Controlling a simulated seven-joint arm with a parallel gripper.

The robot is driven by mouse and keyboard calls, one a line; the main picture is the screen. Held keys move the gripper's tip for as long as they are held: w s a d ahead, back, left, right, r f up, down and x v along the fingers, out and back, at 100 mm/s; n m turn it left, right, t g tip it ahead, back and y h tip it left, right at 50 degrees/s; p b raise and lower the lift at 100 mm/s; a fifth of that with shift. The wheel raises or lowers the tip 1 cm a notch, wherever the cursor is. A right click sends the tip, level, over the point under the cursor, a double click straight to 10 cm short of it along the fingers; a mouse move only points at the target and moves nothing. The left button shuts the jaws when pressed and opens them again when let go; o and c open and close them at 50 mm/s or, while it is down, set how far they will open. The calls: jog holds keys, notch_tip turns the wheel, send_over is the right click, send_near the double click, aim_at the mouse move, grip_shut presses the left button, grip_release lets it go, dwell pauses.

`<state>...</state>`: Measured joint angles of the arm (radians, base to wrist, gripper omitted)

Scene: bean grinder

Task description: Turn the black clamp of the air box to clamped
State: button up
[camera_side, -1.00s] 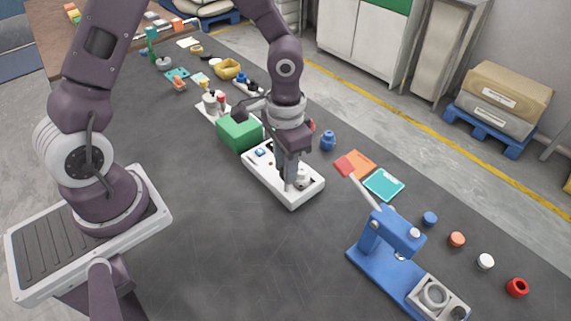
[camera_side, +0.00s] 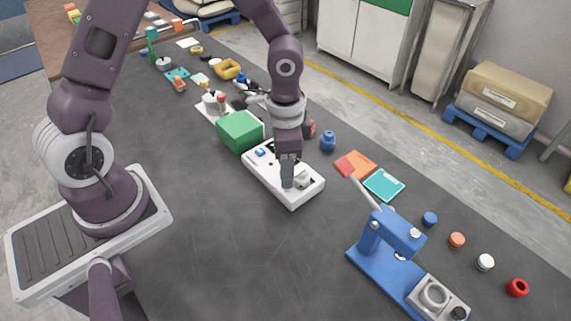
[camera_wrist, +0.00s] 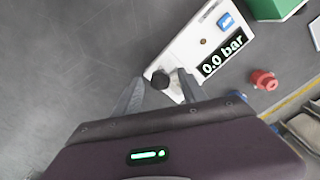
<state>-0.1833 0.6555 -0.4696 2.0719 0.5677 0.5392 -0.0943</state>
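The air box (camera_side: 263,178) is a white box on the dark table under my gripper. In the wrist view the air box (camera_wrist: 190,47) shows a display reading 0.0 bar and a blue button. A black round-ended part (camera_wrist: 160,78), apparently the black clamp, is on its near end. My gripper (camera_wrist: 160,92) is open, with one finger to the left of the black part and one to the right. Whether either finger touches it cannot be told. In the side view my gripper (camera_side: 287,180) points down at the box and hides the clamp.
A green block (camera_side: 240,131) stands directly behind the air box. A red part (camera_wrist: 263,80) and a blue part (camera_side: 328,141) are to its right. Orange and teal plates (camera_side: 384,184) and a blue lever press (camera_side: 392,240) lie further right. The table in front is clear.

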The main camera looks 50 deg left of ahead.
notch_tip(320, 180, up, 7)
jog(key=shift+r, duration=0.1)
dwell(0.4)
jog(key=shift+s+a+r, duration=0.1)
jog(key=shift+a+r, duration=0.05)
jog(key=shift+r, duration=0.05)
jog(key=s+a+r+n+t, duration=0.2)
jog(key=s+r+n, duration=0.1)
jog(key=s+r, duration=0.4)
jog(key=s+a+r+n+t, duration=0.2)
jog(key=s+r+n+t, duration=0.1)
jog(key=s+r, duration=0.4)
jog(key=shift+s+r+n+t, duration=0.25)
jog(key=shift+s+n, duration=0.25)
jog(key=shift+s, duration=0.75)
